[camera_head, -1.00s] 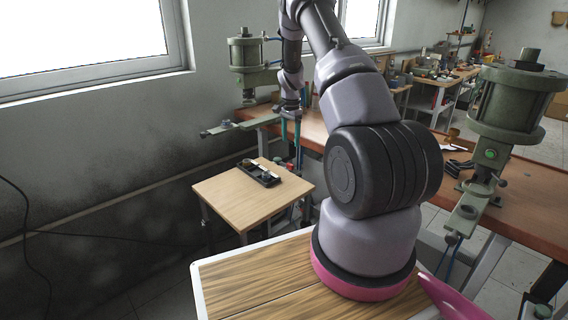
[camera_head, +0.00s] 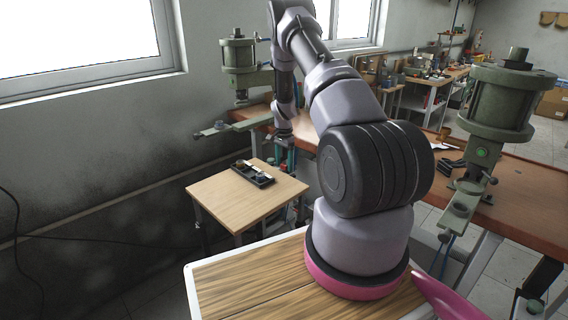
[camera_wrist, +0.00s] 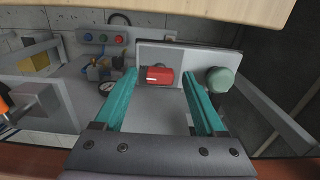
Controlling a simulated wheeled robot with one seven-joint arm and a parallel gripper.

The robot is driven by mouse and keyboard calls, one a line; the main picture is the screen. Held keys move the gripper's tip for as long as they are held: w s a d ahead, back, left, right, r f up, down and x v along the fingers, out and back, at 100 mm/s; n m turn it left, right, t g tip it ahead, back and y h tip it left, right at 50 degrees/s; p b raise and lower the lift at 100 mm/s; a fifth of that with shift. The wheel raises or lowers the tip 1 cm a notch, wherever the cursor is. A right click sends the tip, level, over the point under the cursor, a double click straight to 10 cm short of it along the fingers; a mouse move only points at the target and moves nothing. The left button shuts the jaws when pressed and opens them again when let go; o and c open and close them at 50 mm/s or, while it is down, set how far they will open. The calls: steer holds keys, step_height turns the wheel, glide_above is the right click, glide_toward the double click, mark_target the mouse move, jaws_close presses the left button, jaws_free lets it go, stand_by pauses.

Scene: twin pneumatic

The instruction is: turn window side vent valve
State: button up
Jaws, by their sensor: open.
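A red valve handle (camera_wrist: 160,76) sits on a pale plate (camera_wrist: 205,58) in the wrist view. It lies ahead of my gripper (camera_wrist: 158,88), in the gap between the two teal fingers. The fingers are spread apart and hold nothing; I cannot tell how far short of the handle they stop. In the head view my gripper (camera_head: 286,158) is small and partly hidden, low beside the bench below the window-side press (camera_head: 240,62). The red handle is not visible there.
A green round knob (camera_wrist: 220,78) stands right of the handle. A panel with coloured buttons (camera_wrist: 103,38), brass fittings and a gauge (camera_wrist: 106,88) lie left. A wooden edge (camera_wrist: 200,8) hangs above. A small table (camera_head: 230,205) with a black tray (camera_head: 252,175) stands near the arm.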

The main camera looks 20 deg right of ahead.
jaws_close()
